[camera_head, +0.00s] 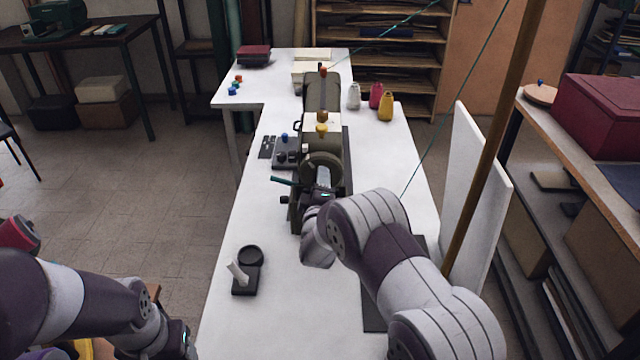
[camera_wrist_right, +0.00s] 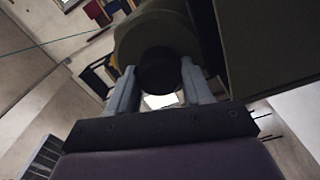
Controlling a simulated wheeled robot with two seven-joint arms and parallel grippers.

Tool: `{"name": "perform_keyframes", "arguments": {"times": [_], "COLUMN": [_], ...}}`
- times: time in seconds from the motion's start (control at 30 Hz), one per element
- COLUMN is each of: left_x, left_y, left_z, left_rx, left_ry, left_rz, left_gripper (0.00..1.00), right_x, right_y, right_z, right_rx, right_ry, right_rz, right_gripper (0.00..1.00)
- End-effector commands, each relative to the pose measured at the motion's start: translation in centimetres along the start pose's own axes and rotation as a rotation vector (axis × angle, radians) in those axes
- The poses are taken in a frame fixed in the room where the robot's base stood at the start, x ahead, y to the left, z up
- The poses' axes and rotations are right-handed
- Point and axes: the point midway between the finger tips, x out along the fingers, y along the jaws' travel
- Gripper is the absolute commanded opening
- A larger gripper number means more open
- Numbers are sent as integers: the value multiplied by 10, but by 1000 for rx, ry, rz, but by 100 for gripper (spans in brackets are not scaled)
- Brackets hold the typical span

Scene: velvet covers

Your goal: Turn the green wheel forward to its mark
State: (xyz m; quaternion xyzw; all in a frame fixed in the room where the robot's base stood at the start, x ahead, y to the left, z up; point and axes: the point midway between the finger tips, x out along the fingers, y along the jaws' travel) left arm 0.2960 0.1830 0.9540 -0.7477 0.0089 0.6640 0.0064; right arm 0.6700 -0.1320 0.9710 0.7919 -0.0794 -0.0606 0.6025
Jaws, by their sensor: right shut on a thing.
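The olive-green sewing machine (camera_head: 322,92) stands lengthwise on the white table. Its green wheel (camera_head: 318,162) is at the near end, partly hidden by my right wrist. My right gripper (camera_head: 324,186) is at this wheel. In the right wrist view, the two grey fingers (camera_wrist_right: 158,88) are shut on a dark round knob (camera_wrist_right: 158,70), with the wheel's green rim (camera_wrist_right: 150,28) just beyond. A mark on the wheel cannot be made out. My left arm is low at the left edge, and its gripper is outside the picture.
A teal-tipped lever (camera_head: 282,181) sticks out left of the wheel. A black holder (camera_head: 247,272) stands on the near table. Thread cones (camera_head: 386,107) stand at the back right. A white upright panel (camera_head: 476,200) and a wooden pole (camera_head: 495,140) are right of my right arm.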

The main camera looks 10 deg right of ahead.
Motion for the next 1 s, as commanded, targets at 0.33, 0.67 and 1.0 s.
{"name": "perform_keyframes", "arguments": {"times": [0.33,0.67,1.0], "left_x": [0,0,1], "left_y": [0,0,0], "left_z": [0,0,0], "left_rx": [0,0,0], "left_ry": [0,0,0], "left_rz": [0,0,0], "left_gripper": [59,59,59], "right_x": [0,0,-10], "right_y": [0,0,-1], "right_z": [0,0,0], "right_rx": [-19,-18,-18], "right_ry": [1,1,1], "right_rz": [2,2,-1], "right_gripper": [20,74,74]}}
